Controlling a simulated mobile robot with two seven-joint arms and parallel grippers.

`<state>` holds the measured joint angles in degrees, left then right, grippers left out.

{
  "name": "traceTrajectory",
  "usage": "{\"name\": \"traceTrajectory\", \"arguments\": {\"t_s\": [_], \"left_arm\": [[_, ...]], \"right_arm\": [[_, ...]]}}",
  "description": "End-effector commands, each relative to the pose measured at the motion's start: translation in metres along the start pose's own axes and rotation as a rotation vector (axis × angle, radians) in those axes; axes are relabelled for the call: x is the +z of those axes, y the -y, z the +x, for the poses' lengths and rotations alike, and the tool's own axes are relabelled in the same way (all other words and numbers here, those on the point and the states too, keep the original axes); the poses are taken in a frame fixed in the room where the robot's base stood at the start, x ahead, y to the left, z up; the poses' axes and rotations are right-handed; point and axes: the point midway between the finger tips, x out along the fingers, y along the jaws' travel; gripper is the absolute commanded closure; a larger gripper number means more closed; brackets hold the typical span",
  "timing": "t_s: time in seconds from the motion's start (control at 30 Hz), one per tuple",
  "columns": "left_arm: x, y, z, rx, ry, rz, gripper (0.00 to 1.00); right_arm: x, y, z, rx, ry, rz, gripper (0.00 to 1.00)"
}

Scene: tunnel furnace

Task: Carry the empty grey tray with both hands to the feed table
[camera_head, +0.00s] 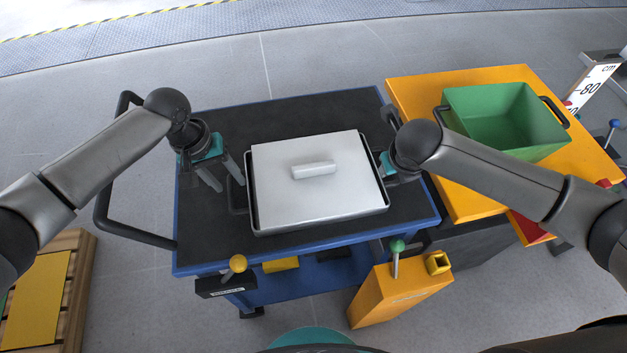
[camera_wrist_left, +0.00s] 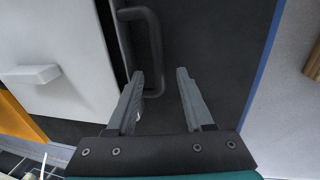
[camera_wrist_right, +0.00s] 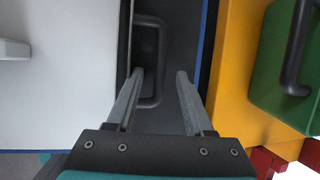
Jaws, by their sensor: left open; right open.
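The grey tray (camera_head: 262,229) rests on the black top of a blue cart (camera_head: 225,255). A flat pale lid-like panel (camera_head: 290,200) with a small raised bar covers it, so its inside is hidden. My left gripper (camera_head: 229,187) is open at the tray's left side. In the left wrist view the dark left handle (camera_wrist_left: 155,40) lies partly between its fingertips (camera_wrist_left: 160,74). My right gripper is open at the right side, its fingers mostly hidden by the arm in the head view. In the right wrist view the right handle (camera_wrist_right: 162,50) lies between its fingertips (camera_wrist_right: 160,72).
A yellow table (camera_head: 415,95) with a green bin (camera_head: 490,125) adjoins the cart on the right. An orange post (camera_head: 385,300) with a green-knobbed lever stands in front. A wooden pallet (camera_head: 75,260) is at lower left. The cart's push bar (camera_head: 105,205) juts out left.

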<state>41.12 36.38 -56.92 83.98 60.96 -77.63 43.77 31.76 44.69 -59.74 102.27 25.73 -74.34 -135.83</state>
Motion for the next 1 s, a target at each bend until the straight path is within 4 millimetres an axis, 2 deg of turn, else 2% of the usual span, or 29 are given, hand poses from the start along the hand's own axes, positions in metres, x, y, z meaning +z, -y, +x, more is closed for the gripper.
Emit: {"name": "traceTrajectory", "arguments": {"t_s": [0.33,0.8,1.0], "left_arm": [[-0.0001,0.0000,0.0025,0.000,0.000,0.000,0.48],[-0.0002,-0.0001,0.0021,0.000,-0.001,0.000,1.00],[-0.0003,0.0000,0.0020,0.000,-0.001,0.000,1.00]], "right_arm": [[0.0000,-0.0004,0.0024,0.001,0.000,0.000,0.48],[0.0002,-0.0001,0.0021,0.000,0.001,0.000,0.99],[0.0003,0.0000,0.0021,0.000,0.001,0.000,1.00]]}}
